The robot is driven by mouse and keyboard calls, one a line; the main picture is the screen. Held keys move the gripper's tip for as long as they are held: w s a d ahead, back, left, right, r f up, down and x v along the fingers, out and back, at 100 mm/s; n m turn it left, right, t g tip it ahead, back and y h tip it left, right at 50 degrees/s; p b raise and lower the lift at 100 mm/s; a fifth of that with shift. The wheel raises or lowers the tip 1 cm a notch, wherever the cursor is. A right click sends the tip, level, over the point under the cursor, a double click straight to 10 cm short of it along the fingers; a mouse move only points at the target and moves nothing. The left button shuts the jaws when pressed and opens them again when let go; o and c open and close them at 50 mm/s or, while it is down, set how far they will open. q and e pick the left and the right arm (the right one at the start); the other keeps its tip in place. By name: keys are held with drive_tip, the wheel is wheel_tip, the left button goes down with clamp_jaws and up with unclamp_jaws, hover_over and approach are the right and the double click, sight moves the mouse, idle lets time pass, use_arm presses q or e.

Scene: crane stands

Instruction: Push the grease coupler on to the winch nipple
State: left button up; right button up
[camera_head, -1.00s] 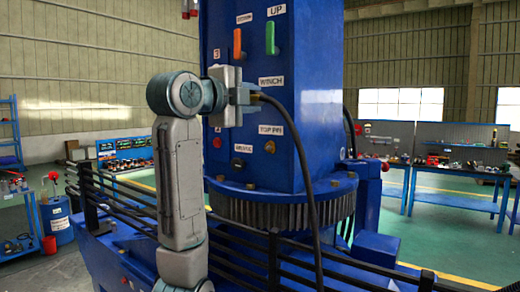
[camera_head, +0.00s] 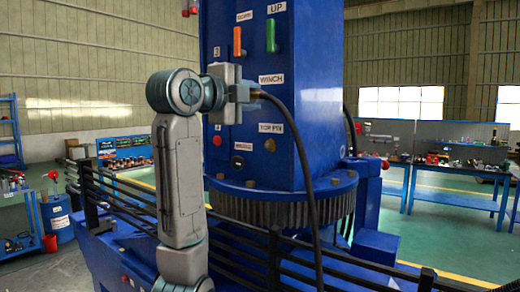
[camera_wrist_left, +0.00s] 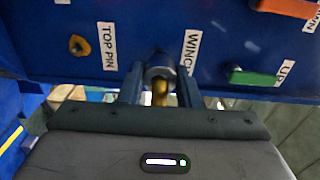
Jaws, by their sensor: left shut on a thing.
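My left gripper (camera_head: 248,92) is at the blue crane column (camera_head: 300,160), just left of the WINCH label (camera_head: 271,78). In the left wrist view the gripper (camera_wrist_left: 160,98) is shut on the grease coupler (camera_wrist_left: 160,72), a grey metal cylinder with a brassy part behind it. The coupler's far end points at the column face between the TOP PIN label (camera_wrist_left: 107,46) and the WINCH label (camera_wrist_left: 189,52). The winch nipple is hidden behind the coupler, so I cannot tell whether they touch. A black hose (camera_head: 300,150) hangs down from the coupler. My right gripper is not in view.
An orange lever (camera_head: 237,42) and a green lever (camera_head: 271,36) stick out above the label. Black railings (camera_head: 240,250) and a toothed ring (camera_head: 270,211) lie below. Workbenches stand well behind.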

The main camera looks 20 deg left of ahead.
use_arm(q)
drive_tip(key=shift+p+x, duration=0.3)
drive_tip(key=shift+x, duration=0.6)
drive_tip(key=o, duration=1.2)
drive_tip(key=shift+b+v, duration=0.35)
drive_tip(key=shift+v, duration=0.45)
drive_tip(key=shift+b+v, duration=0.45)
drive_tip(key=shift+v, duration=1.25)
drive_tip(key=shift+s, duration=0.1)
